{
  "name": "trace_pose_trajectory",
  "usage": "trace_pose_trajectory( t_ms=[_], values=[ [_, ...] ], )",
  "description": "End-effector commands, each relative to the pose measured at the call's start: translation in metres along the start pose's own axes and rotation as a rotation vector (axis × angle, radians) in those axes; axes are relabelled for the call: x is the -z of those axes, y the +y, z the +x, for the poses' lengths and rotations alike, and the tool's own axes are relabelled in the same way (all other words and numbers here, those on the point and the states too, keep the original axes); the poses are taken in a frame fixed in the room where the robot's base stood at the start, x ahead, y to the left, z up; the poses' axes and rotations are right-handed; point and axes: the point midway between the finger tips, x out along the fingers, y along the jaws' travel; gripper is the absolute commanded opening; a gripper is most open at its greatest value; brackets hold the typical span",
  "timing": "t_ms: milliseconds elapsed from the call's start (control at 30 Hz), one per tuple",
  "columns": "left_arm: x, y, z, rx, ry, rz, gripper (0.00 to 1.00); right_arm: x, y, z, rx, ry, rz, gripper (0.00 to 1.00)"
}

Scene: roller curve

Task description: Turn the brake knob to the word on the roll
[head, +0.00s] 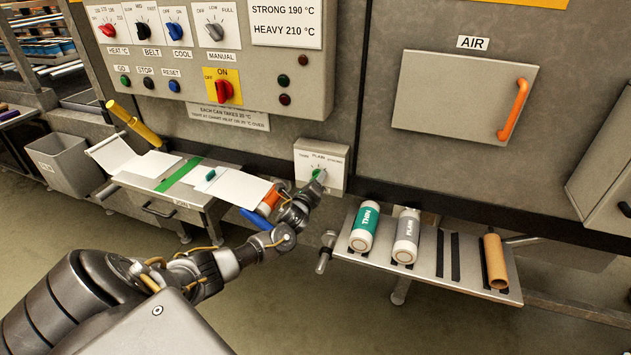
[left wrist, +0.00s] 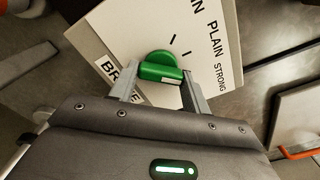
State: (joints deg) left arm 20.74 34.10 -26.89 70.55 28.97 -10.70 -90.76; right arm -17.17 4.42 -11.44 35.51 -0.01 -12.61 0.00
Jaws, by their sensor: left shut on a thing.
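The brake knob (head: 318,175) is green and sits on a pale panel (head: 334,159) lettered THIN, PLAIN and STRONG. In the left wrist view, the knob (left wrist: 161,68) lies between the two fingers of my left gripper (left wrist: 160,88), which is shut on it. Part of the BRAKE label and the THIN word are cut off or covered there. I cannot tell for sure which word the knob points to. A roll labelled THIN (head: 364,229) with a green band and a grey-banded roll labelled PLAIN (head: 406,237) lie on the rack. My right gripper is not in view.
The slotted metal rack (head: 455,287) also carries a bare brown tube (head: 495,261), with empty slots between. A small table (head: 205,203) with white sheets stands left of the knob. A control panel (head: 185,50) is above; an orange-handled AIR door (head: 455,100) is right.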

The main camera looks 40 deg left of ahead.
Motion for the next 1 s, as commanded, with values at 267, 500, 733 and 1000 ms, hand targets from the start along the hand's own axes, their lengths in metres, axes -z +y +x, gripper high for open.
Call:
trace_pose_trajectory(
  t_ms=[267,500,733,1000],
  values=[
    [0.001,0.001,0.0,-0.002,0.002,0.011,0.25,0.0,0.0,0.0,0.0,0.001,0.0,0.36],
    [0.001,0.001,0.0,-0.002,0.002,0.011,0.59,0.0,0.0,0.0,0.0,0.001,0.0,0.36],
    [0.001,0.001,0.0,-0.001,0.001,0.009,0.69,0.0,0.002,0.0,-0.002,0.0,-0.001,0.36],
    [0.001,0.001,-0.012,0.0,0.002,0.009,0.69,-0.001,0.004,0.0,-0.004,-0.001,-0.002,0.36]
  ],
)
